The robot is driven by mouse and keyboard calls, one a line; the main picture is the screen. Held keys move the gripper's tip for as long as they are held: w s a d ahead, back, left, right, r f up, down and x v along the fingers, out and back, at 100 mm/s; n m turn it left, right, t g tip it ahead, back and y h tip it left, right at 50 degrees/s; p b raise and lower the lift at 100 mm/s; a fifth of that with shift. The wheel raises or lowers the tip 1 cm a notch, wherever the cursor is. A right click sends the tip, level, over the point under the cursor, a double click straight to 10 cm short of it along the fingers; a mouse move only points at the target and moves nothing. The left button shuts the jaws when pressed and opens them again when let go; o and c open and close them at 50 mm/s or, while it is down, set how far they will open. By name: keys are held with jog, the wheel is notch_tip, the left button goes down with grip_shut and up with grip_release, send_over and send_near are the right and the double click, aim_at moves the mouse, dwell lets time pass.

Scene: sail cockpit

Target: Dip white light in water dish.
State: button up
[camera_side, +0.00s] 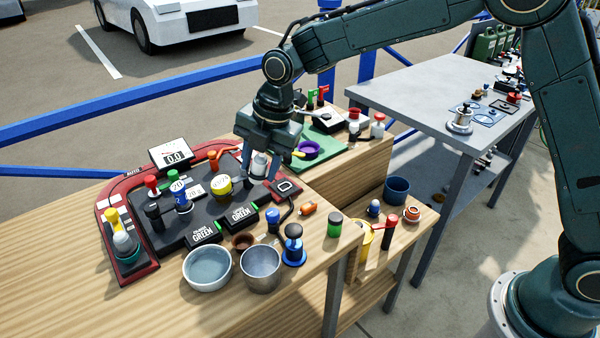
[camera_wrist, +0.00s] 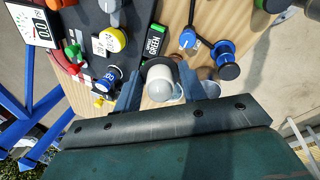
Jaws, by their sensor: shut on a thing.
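The white light (camera_side: 259,164) is a small domed cylinder at the right end of the black panel. It also shows in the wrist view (camera_wrist: 160,84), on a dark base. My gripper (camera_side: 260,168) points down with one finger on each side of the light and is shut on it. I cannot tell whether its base touches the panel. The water dish (camera_side: 207,285) is a round, pale bowl with bluish water, at the front of the wooden table. It stands in front and to the left of my gripper, clear of it.
A metal cup (camera_side: 260,270) stands right beside the dish, with a small brown bowl (camera_side: 243,241) behind. Black GREEN boxes (camera_side: 203,233), a yellow knob (camera_side: 218,188) and a blue knob (camera_side: 181,197) crowd the panel. A blue-based joystick (camera_side: 294,250) stands right of the cup.

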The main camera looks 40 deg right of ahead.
jog(key=s+a+n+y, duration=0.1)
jog(key=s+a+n, duration=0.25)
jog(key=a, duration=1.05)
jog(key=shift+m, duration=0.25)
jog(key=f, duration=0.5)
jog(key=shift+s+a, duration=0.15)
jog(key=shift+a, duration=0.15)
jog(key=shift+f, duration=0.2)
jog(key=shift+f, duration=3.65)
jog(key=shift+r, duration=0.1)
notch_tip(320, 180, up, 9)
dwell(0.4)
